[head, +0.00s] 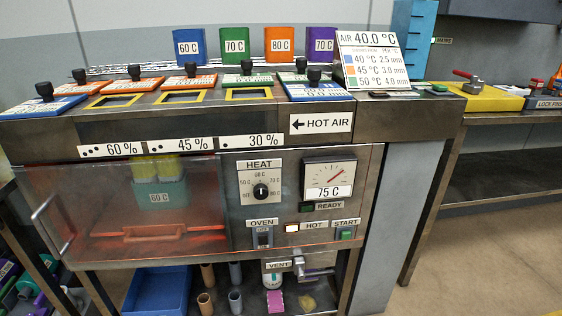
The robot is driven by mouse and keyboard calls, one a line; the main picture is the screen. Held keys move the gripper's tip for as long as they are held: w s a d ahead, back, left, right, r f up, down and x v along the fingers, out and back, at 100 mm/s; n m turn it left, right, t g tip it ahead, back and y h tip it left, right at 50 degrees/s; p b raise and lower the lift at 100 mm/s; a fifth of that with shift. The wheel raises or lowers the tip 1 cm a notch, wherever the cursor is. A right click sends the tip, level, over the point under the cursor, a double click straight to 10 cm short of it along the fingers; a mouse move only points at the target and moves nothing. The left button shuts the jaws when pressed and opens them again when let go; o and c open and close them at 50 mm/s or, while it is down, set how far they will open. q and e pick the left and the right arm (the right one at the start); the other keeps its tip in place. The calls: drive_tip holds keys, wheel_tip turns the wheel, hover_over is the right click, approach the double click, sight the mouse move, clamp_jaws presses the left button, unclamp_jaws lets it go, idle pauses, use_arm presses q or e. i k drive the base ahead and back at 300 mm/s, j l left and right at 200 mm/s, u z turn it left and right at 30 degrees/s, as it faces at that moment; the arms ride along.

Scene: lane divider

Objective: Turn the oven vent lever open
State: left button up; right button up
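The oven (205,250) is a steel cabinet with a clear door (100,215) on the left, glowing red inside, and a control panel on the right. The label VENT (277,266) sits low on the panel's bottom edge. Just right of it is the vent lever (299,266), a small grey metal part with what looks like a bar reaching to the right. Its exact setting is hard to tell at this size. Neither of my grippers is in view, and nothing touches the lever.
Above the lever are the HEAT dial (260,191), OVEN switch (264,239), lit HOT lamp (292,227) and green START button (346,235). Below, a blue bin (158,292) and several tubes stand under the oven. Floor at the right (470,270) is clear.

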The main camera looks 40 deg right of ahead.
sight(301, 275)
drive_tip(key=z, duration=1.35)
